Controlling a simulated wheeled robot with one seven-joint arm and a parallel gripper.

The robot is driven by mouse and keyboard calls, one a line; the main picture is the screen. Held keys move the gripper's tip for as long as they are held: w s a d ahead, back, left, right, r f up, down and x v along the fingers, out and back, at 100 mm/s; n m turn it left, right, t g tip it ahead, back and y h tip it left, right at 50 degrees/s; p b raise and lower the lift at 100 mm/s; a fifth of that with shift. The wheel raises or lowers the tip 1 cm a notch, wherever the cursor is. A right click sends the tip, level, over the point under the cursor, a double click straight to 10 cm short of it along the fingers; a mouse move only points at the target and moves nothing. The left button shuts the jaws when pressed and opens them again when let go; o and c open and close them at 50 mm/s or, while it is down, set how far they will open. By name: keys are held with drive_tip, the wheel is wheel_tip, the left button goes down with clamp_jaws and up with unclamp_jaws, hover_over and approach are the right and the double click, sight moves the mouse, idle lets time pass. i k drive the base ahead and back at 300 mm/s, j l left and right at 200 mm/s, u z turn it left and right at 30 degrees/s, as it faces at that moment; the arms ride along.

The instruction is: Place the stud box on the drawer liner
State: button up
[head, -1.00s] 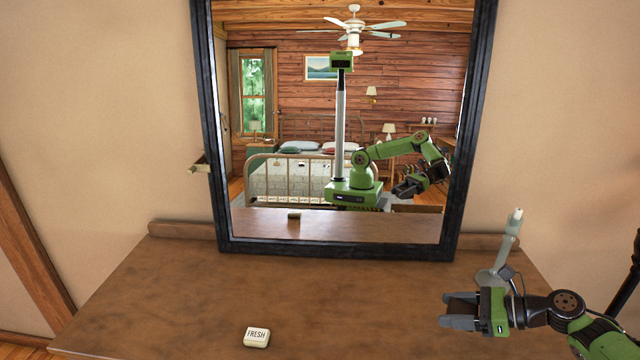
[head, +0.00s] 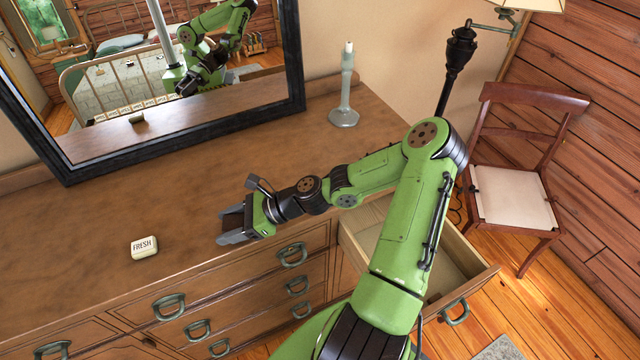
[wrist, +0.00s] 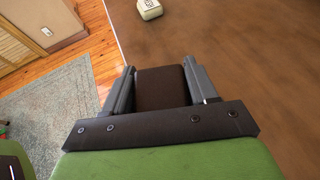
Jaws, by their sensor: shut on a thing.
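My gripper (head: 231,226) is over the front part of the dresser top, to the right of the FRESH tin. In the wrist view its two grey fingers are shut on a dark brown block (wrist: 161,86), which I take to be the stud box. In the head view the held box is hard to make out between the fingers. A drawer (head: 470,290) at the dresser's right end stands open, partly behind my arm. Its inside is pale; I cannot tell the drawer liner apart from the drawer's floor.
The cream FRESH tin (head: 144,247) lies on the dresser top (head: 100,225) and also shows in the wrist view (wrist: 149,9). A mirror (head: 292,60) and a grey candlestick (head: 344,105) stand at the back. A chair (head: 515,190) and dark lamp post (head: 455,70) are to the right.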

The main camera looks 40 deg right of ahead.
sight(442, 265)
drive_tip(key=k+u, duration=0.35)
drive_tip(key=k, duration=0.65)
drive_tip(key=k+l+u, duration=0.25)
drive_tip(key=k+l, duration=0.4)
drive_tip(key=l, duration=0.05)
